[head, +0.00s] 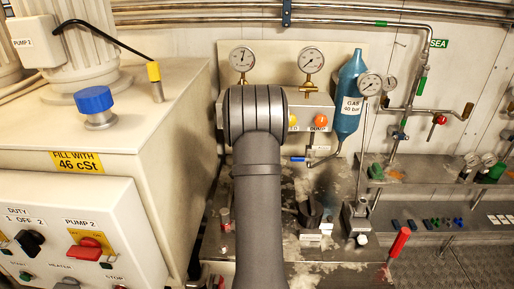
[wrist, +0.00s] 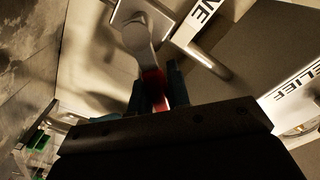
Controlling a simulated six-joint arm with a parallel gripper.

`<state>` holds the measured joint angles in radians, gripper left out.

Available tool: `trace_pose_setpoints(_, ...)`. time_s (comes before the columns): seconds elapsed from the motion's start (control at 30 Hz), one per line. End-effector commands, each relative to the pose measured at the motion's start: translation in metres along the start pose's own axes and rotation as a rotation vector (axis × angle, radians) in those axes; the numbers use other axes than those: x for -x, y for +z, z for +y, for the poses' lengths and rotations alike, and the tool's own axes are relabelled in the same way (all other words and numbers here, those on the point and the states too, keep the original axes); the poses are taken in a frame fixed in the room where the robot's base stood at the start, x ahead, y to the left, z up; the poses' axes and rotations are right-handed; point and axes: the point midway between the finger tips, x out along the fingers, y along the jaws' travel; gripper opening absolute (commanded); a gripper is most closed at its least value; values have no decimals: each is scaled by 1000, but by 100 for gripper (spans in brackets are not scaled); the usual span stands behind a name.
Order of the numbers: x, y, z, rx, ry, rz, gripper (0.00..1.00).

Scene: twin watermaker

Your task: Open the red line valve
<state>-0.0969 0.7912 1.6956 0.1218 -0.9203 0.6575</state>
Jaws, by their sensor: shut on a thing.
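In the wrist view a valve lever has a pale metal arm (wrist: 137,40) running from a round hub at the top, and a red grip (wrist: 154,82) at its near end. My gripper (wrist: 157,88) is shut on this red grip, with one dark finger on each side. A label ending in "NE" (wrist: 205,10) lies just right of the lever. In the head view my own arm covers the middle, so the gripper and the held lever are hidden there.
A "RELIEF" label (wrist: 298,84) is at the right in the wrist view. A cream cabinet (head: 190,130) stands close on the left.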

Motion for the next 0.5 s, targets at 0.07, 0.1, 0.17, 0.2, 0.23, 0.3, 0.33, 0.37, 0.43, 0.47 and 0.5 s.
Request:
trace_pose_setpoints(0.07, 0, 1, 0, 1, 0, -2, 0)
trace_pose_setpoints(0.1, 0, 1, 0, 0, 0, -2, 0)
trace_pose_setpoints(0.17, 0, 1, 0, 0, 0, -2, 0)
trace_pose_setpoints(0.2, 0, 1, 0, 0, 0, -2, 0)
trace_pose_setpoints(0.23, 0, 1, 0, 0, 0, -3, 0)
trace_pose_setpoints(0.3, 0, 1, 0, -1, 0, -3, 24)
trace_pose_setpoints(0.33, 0, 1, 0, -1, 0, -2, 30)
trace_pose_setpoints(0.37, 0, 1, 0, -1, 0, -2, 36)
trace_pose_setpoints(0.43, 0, 1, 0, -1, 0, -2, 38)
trace_pose_setpoints(0.47, 0, 1, 0, -1, 0, -2, 38)
trace_pose_setpoints(0.5, 0, 1, 0, -1, 0, -1, 38)
